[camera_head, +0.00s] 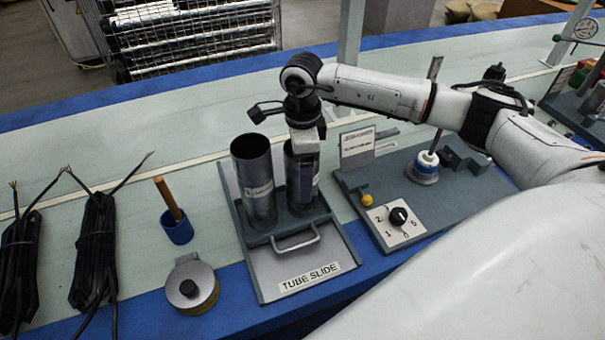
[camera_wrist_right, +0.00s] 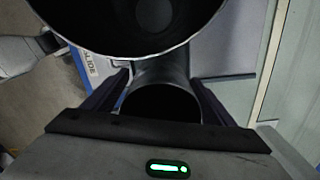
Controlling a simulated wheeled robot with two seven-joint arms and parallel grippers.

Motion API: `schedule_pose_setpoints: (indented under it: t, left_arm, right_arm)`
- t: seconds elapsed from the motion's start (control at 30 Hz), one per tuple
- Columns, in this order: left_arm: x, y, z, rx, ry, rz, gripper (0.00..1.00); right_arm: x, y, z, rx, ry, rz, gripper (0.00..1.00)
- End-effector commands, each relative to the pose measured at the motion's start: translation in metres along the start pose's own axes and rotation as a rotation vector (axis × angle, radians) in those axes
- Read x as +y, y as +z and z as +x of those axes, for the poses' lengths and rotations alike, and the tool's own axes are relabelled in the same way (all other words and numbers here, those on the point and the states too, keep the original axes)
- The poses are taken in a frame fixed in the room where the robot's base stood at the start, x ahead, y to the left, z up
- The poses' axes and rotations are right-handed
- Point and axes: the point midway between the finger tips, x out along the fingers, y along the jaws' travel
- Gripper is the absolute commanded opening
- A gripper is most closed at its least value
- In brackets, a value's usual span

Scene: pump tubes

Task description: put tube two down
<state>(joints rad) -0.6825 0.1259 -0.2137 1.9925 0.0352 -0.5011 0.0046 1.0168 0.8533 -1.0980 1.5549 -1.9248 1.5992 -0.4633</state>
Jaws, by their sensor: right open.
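The tube slide (camera_head: 300,262) is a grey tray with a handle and a "TUBE SLIDE" label. Two metal tubes stand upright on it. The left tube (camera_head: 256,190) is in plain view, with a label on its side. The right tube (camera_head: 294,195) is partly hidden behind my right gripper (camera_head: 303,195), which points down at it. In the right wrist view the tube (camera_wrist_right: 162,75) stands between the two spread fingers of my right gripper (camera_wrist_right: 160,98). The other tube's wide dark mouth (camera_wrist_right: 125,22) fills the top. Which tube is number two cannot be read.
Right of the slide is a grey panel with a numbered dial (camera_head: 398,217) and a yellow knob (camera_head: 367,200). On the left are a blue cup (camera_head: 177,229) with a brown stick, a round metal container (camera_head: 192,287) and black cable bundles (camera_head: 95,250).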

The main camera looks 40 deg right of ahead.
Motion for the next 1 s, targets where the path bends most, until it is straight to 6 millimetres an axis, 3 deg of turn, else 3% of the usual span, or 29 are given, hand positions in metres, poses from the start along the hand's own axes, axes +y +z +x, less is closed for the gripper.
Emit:
schedule_pose_setpoints:
  t: [0.3,0.5,1.0]
  left_arm:
    - [0.0,0.003,0.001,-0.005,0.0,-0.001,0.0]
    - [0.0,0.004,0.0,-0.007,0.0,-0.001,0.0]
    - [0.0,0.004,-0.001,-0.009,-0.001,-0.002,0.0]
  right_arm:
    - [-0.001,0.0,-0.068,-0.001,-0.004,0.0,0.78]
    - [0.0,0.0,-0.099,0.0,-0.002,0.0,0.78]
    - [0.0,0.0,-0.111,0.0,0.001,0.0,0.78]
